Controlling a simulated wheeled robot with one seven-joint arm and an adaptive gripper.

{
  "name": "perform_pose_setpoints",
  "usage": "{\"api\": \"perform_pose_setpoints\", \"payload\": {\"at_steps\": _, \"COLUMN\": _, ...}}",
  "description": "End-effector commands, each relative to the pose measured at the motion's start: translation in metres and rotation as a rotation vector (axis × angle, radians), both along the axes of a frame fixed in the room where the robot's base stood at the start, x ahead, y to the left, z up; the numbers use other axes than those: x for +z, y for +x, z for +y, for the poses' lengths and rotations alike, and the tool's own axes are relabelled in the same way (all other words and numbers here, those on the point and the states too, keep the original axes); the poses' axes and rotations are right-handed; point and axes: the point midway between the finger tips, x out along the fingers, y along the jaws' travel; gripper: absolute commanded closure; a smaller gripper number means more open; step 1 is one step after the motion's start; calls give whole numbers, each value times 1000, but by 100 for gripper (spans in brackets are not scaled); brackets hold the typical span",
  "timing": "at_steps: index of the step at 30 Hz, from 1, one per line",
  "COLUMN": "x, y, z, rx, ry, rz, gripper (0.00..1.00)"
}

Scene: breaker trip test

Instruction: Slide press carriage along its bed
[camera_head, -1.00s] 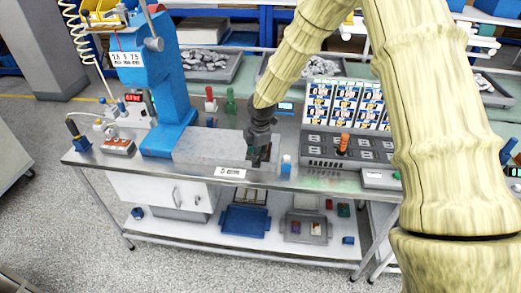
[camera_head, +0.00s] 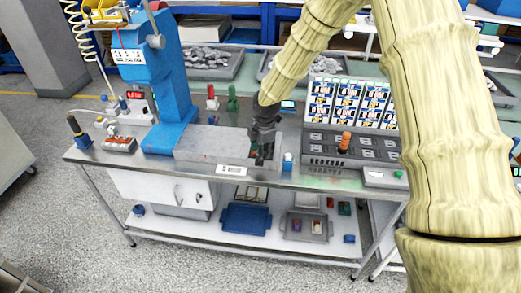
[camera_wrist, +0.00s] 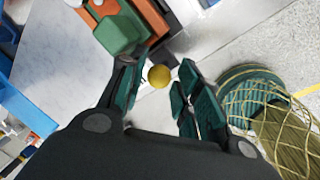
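A grey flat bed (camera_head: 210,147) runs along the bench top to the right from the foot of the blue press (camera_head: 172,100). My gripper (camera_head: 262,158) points down at the right end of this bed and hides what lies beneath it. In the wrist view, my gripper (camera_wrist: 160,92) has its fingers apart. A small round yellow knob (camera_wrist: 159,76) shows between the fingertips, with gaps on both sides. Beyond the left finger are a green block (camera_wrist: 120,32) and an orange part (camera_wrist: 147,17). I cannot tell which of these belong to the carriage.
A small white-and-blue item (camera_head: 288,162) stands just right of my gripper. A grey panel (camera_head: 325,148) with an orange handle (camera_head: 345,141) is farther right. A red piece (camera_head: 212,98) and a green piece (camera_head: 232,100) stand behind the bed. The bench's front edge is close.

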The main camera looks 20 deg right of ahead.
Motion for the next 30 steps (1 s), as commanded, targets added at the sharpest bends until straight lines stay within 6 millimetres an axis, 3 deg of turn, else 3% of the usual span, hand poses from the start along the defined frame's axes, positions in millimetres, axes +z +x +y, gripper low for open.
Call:
{"api": "perform_pose_setpoints", "payload": {"at_steps": 21, "x": 100, "y": -19, "z": -6, "rx": -4, "ry": 2, "rz": -4, "gripper": 67}}
{"api": "perform_pose_setpoints", "payload": {"at_steps": 30, "x": 116, "y": -22, "z": -7, "rx": -4, "ry": 2, "rz": -2, "gripper": 67}}
